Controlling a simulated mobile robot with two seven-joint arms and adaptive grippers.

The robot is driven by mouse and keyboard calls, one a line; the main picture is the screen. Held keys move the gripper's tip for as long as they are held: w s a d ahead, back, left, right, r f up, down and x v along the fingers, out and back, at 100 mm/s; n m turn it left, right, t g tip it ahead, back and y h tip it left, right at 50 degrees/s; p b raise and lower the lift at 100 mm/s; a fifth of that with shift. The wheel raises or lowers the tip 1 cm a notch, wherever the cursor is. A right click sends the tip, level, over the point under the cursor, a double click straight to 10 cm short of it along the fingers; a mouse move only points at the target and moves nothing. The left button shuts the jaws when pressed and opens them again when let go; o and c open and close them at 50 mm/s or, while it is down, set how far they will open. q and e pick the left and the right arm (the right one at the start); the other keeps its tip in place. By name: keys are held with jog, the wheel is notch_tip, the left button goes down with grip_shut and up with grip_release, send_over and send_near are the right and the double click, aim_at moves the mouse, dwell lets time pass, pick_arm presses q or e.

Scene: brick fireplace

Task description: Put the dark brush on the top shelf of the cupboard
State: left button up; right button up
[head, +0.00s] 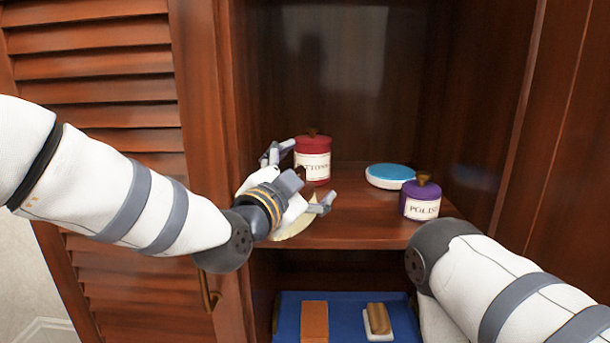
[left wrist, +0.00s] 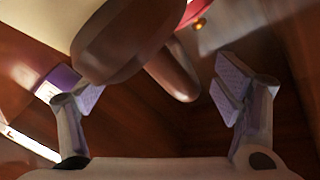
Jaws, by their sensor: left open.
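My left gripper (head: 300,178) reaches into the cupboard over a wooden shelf (head: 365,232), with its fingers spread apart. In the left wrist view the dark brush (left wrist: 125,40) has a dark brown back, cream bristles (left wrist: 35,20) and a handle (left wrist: 175,75) that points into the gap between the open fingers (left wrist: 150,88). No finger is clearly closed on it. In the head view the gripper hides most of the brush; a cream edge (head: 297,224) shows below the hand. My right arm enters at lower right; its gripper is out of view.
On the same shelf are a red labelled jar (head: 312,158), a blue-topped round tin (head: 390,175) and a purple polish jar (head: 420,200). Below, a blue tray (head: 289,308) holds an orange-brown block (head: 314,322) and a wooden-backed brush (head: 378,319). A louvred door (head: 95,75) stands left.

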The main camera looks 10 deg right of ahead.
aim_at(305, 195)
pick_arm(q)
jog(key=shift+o, duration=0.4)
notch_tip(305, 195, up, 10)
dwell(0.4)
